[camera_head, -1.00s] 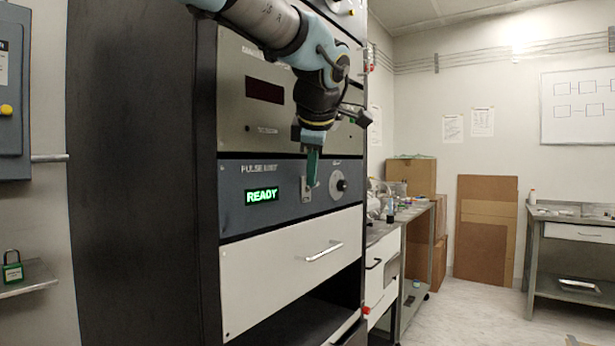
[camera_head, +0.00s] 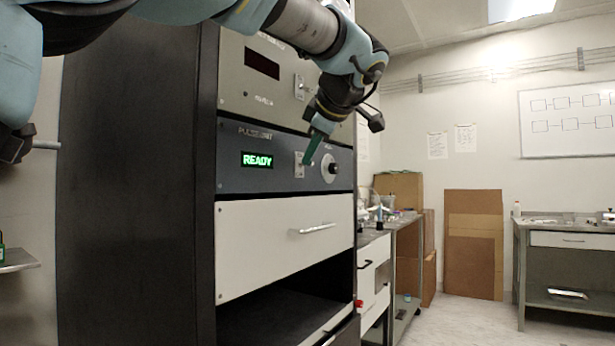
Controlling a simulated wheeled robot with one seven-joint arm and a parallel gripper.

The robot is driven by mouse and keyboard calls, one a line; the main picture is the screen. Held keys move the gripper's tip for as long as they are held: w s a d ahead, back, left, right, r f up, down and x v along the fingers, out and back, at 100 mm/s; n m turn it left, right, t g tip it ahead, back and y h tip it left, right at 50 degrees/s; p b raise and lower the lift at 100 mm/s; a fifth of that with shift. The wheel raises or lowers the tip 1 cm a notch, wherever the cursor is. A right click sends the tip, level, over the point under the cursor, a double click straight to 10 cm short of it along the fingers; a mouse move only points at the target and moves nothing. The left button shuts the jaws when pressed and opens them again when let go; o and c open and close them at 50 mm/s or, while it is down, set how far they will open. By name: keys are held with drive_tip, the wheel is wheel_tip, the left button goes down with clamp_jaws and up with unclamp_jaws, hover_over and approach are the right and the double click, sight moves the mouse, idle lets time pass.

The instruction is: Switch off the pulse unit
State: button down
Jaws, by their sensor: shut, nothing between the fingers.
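The pulse unit (camera_head: 232,172) is a dark blue-grey panel in the rack, with a lit green READY display (camera_head: 257,160). To the right of the display is a small light switch plate (camera_head: 298,171), partly covered by my gripper. Farther right is a round knob (camera_head: 330,168). My gripper (camera_head: 307,163) is shut and empty, its green fingers pointing down and tilted to the left. The fingertips are in front of the switch plate's right side. I cannot tell whether they touch it, and the switch lever's position is hidden or too small to see.
Above the pulse unit is a grey unit with a dark display (camera_head: 262,63) and its own switch. Below is a white drawer (camera_head: 270,245) with a handle. A side bench (camera_head: 405,222) stands right of the rack. The floor (camera_head: 465,325) at the right is clear.

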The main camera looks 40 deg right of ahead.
drive_tip(key=shift+s+f+t+b, duration=0.1)
drive_tip(key=shift+f+t+b, duration=0.1)
drive_tip(key=shift+t+b, duration=0.5)
drive_tip(key=shift+r, duration=0.15)
drive_tip(key=shift+r, duration=0.65)
